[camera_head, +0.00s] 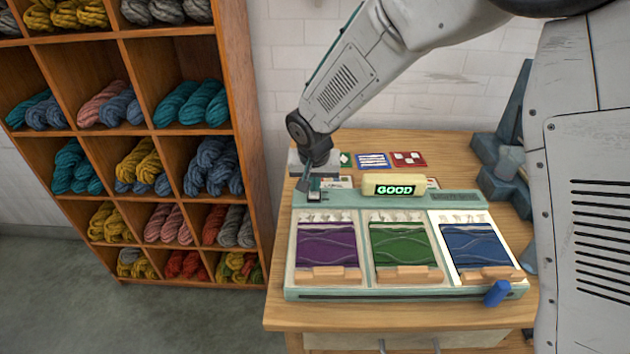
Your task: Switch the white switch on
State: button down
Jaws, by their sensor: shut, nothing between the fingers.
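A pale green machine (400,293) lies on a wooden table, with purple, green and blue panels side by side. A small dark and whitish fitting (317,196) sits at its back left corner; it may be the white switch, but it is too small to tell its position. My gripper (309,183) points down at that corner, shut and empty, right by the fitting. I cannot tell whether it touches it. A cream display (396,178) behind the panels is lit with the word GOOD in green.
A blue knob (497,293) sticks out at the machine's front right. Cards (374,161) lie behind the display. A wooden shelf (243,130) full of wool skeins stands left of the table (390,318). Grey-blue block shapes (500,155) stand at the back right.

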jog(key=shift+s, duration=0.5)
jog(key=v, duration=1.4)
jog(key=shift+s, duration=0.35)
jog(key=shift+f, duration=0.1)
